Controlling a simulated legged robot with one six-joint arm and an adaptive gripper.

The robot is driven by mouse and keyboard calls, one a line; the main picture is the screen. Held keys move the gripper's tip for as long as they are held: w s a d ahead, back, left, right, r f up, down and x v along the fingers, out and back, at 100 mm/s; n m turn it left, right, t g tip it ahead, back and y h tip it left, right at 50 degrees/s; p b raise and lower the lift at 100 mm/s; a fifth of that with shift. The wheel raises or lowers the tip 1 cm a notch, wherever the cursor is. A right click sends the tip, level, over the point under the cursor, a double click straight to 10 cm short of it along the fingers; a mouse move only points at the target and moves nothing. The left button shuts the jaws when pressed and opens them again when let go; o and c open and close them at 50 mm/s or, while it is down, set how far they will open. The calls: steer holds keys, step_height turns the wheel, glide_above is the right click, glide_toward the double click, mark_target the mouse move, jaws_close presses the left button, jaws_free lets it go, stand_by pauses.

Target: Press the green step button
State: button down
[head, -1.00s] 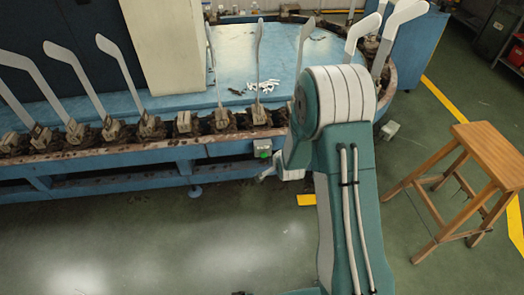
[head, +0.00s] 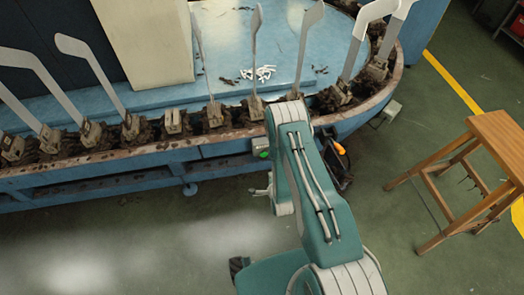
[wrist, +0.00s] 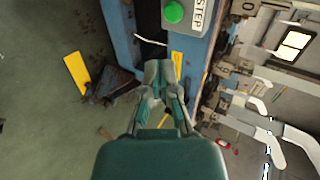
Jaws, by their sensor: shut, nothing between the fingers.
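The green step button (head: 264,154) is a small round button on a grey box on the front edge of the blue machine. In the wrist view the green button (wrist: 174,12) is at the top, beside the letters STEP on its box (wrist: 199,16). My gripper (head: 258,191) shows just below the button box in the head view, mostly small and partly hidden by my arm. In the wrist view my gripper (wrist: 161,70) is shut and empty. Its tips are below the button in the picture, and I see no contact with it.
A wooden stool (head: 497,140) stands on the right. Green floor is open in front at left.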

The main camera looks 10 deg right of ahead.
steer(key=shift+f, duration=0.4)
glide_toward(264, 156)
steer(key=f+x, duration=0.1)
steer(key=x, duration=0.5)
steer(key=shift+w, duration=0.55)
